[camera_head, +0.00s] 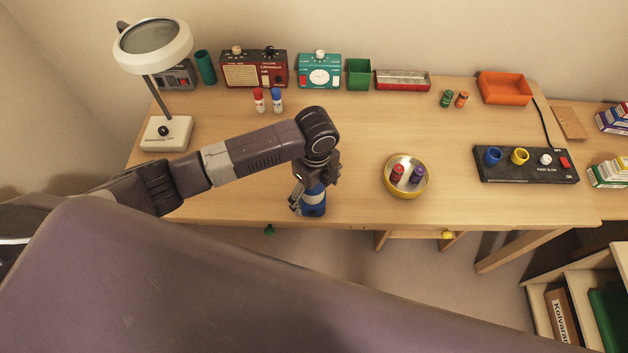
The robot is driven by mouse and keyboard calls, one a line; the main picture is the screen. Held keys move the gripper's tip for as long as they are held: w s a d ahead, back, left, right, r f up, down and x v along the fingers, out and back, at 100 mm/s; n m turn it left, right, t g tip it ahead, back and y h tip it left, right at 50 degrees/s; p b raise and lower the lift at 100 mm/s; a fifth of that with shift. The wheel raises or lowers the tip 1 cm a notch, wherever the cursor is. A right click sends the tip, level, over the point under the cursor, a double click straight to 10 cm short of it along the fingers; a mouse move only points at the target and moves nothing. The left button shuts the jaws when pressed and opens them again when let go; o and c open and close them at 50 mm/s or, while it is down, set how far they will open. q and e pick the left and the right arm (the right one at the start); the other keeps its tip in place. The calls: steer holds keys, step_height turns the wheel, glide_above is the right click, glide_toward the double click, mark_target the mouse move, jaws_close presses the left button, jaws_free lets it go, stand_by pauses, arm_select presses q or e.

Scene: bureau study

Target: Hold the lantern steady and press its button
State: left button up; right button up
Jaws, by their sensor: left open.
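A small blue cylinder with a pale band (314,208), which looks like the lantern, stands upright near the front edge of the desk. My left gripper (305,195) points down at it from above, with its open fingers close around or beside its upper part. I cannot tell whether they touch it. The gripper hides the top of the lantern, and no button shows on it. My right gripper is not in view.
The desk (350,140) has free room in the middle. A yellow bowl (386,184) with small bottles stands to the right, near a black panel (520,177). A magnifier lamp (167,133) stands left.

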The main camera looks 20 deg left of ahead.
arm_select(q)
steer(key=shift+w+a+f, duration=0.15)
steer(key=shift+f, duration=0.5)
steer(key=shift+w+a+f, duration=0.1)
steer(key=shift+a+f, duration=0.05)
steer(key=shift+f, duration=0.9)
steer(key=c, duration=0.8)
steer(key=shift+c, duration=0.9)
steer(key=c, duration=0.4)
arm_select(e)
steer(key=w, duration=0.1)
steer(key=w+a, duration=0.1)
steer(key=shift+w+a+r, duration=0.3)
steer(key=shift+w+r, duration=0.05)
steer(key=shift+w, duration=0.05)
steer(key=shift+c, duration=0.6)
